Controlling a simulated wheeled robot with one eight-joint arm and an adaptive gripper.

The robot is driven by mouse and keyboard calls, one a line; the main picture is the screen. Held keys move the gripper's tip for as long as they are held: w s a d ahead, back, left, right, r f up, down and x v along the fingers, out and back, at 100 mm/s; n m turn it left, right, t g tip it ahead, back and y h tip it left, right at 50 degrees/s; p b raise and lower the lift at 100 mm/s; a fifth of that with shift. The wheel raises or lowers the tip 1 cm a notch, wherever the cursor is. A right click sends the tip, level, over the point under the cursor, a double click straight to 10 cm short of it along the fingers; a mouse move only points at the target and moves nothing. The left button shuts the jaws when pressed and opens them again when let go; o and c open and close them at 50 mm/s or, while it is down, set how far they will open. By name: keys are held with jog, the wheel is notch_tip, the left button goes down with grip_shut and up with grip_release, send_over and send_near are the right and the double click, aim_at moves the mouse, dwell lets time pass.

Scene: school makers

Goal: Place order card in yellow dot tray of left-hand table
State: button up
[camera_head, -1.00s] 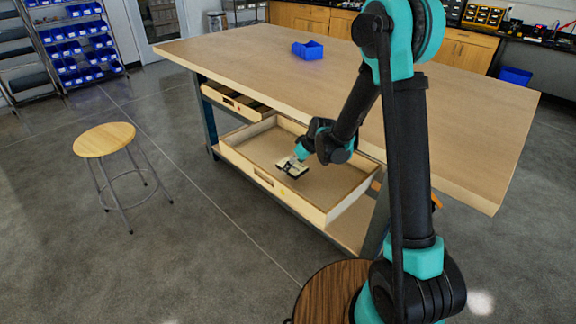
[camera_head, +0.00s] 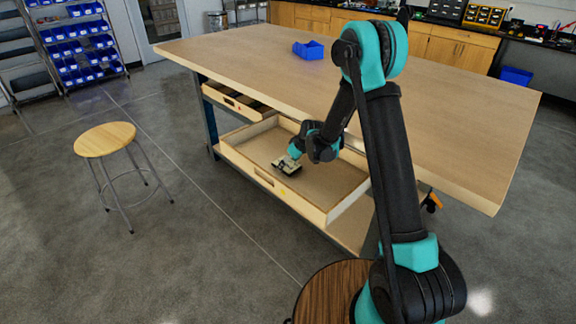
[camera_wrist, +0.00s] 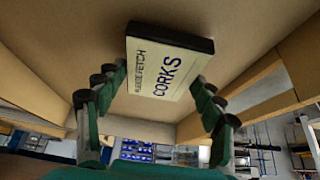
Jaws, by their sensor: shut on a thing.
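The order card (camera_wrist: 165,72) is a cream block with a dark edge, reading "PLEASE FETCH" and "CORKS". My gripper (camera_wrist: 158,82) is shut on it, with a finger at each side. In the head view my gripper (camera_head: 289,163) is inside the open wooden tray (camera_head: 300,205), above its floor or close to it. I cannot tell whether the card touches the floor. A small yellow dot (camera_head: 281,190) marks the tray's front wall. The tray is pulled out under the big table (camera_head: 250,60), and its floor shows bare around my gripper.
A second, shallower drawer (camera_head: 237,104) with dark contents sits under the tabletop, left of and above the tray. A round stool (camera_head: 105,139) stands at left, with clear floor between.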

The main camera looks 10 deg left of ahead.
aim_at(288, 165)
jog(key=shift+w+a+f, duration=0.1)
jog(key=shift+w+f, duration=0.1)
jog(key=shift+f, duration=0.4)
jog(key=o, duration=1.2)
jog(key=shift+f, duration=0.15)
jog(key=shift+c, duration=0.2)
jog(key=shift+s+d+r, duration=0.2)
jog(key=shift+r, duration=0.4)
jog(key=v, duration=0.4)
jog(key=s+d, duration=0.2)
jog(key=d, duration=0.1)
jog(key=s+d, duration=0.5)
jog(key=d, duration=0.1)
jog(key=shift+s+d, duration=0.2)
